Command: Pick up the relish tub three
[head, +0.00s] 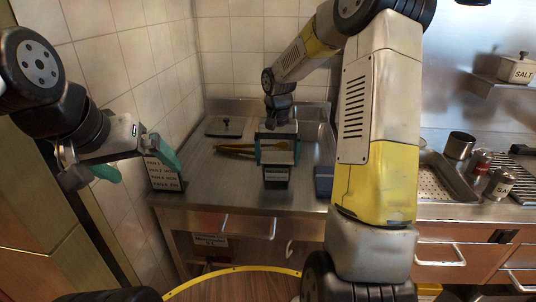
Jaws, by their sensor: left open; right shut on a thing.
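A small dark tub (276,181) with a pale label on its front is at the front middle of the steel counter, and I take it as the relish tub. My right gripper (277,155) comes down from above and is shut on it, with its teal fingers on either side. I cannot tell if the tub's base touches the counter. The tub's number cannot be read, and the gripper hides its top. My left gripper (135,162) is open and empty at the left, its teal fingers spread wide near the counter's left edge.
A lettered sign block (164,174) stands at the counter's left edge, close to my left gripper. A salt shaker (499,186) and dark pot (460,145) stand further right.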

